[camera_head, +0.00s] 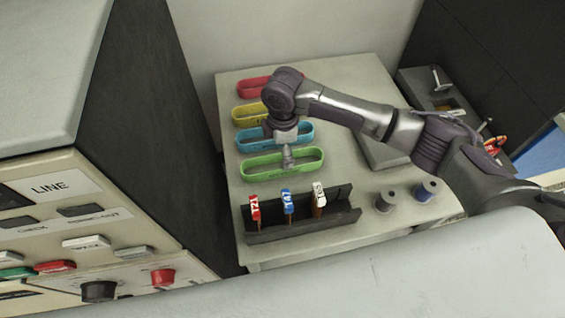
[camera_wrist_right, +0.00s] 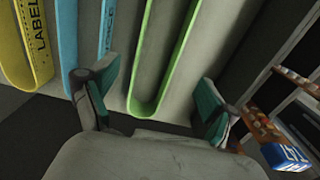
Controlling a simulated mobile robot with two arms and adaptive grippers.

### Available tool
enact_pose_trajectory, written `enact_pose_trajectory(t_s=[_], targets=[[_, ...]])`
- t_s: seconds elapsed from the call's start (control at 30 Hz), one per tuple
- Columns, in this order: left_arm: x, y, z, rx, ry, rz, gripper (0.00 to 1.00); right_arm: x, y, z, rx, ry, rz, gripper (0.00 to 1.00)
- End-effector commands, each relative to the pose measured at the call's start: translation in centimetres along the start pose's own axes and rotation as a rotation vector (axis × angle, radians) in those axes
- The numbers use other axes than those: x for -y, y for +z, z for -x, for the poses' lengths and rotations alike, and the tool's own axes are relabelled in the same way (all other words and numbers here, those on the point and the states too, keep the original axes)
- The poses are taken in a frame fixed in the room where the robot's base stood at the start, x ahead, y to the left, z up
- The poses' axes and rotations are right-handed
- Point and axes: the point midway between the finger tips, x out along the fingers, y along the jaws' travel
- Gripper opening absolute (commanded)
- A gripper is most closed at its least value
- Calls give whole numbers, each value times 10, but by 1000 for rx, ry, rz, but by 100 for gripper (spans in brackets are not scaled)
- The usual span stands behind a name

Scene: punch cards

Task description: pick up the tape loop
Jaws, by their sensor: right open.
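Tape loops in several colours lie in a column on the pale table: red (camera_head: 256,86), yellow (camera_head: 240,117), blue (camera_head: 246,139) and green (camera_head: 262,172). My right gripper (camera_head: 288,162) points down over the green loop, its arm partly covering the red, yellow and blue ones. In the right wrist view my right gripper (camera_wrist_right: 155,92) is open. The rounded end of the green loop (camera_wrist_right: 143,107) shows between its fingers, with no visible grip on it. The blue loop (camera_wrist_right: 69,45) passes by the left finger, and the yellow loop (camera_wrist_right: 38,70) is farther left.
A dark rack (camera_head: 300,228) with red, blue and white tags stands in front of the green loop. Two spools (camera_head: 386,201) (camera_head: 427,190) stand to its right. A control panel (camera_head: 80,235) is at the left. Bare table (camera_head: 345,160) lies right of the loops.

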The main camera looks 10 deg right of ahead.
Motion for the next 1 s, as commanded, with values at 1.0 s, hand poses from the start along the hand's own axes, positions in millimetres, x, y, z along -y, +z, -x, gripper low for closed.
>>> enact_pose_trajectory(t_s=[1.0], targets=[[1, 0, 10, 2, 0, 0, 39, -3, 0, -60, 0, 1, 1, 51]])
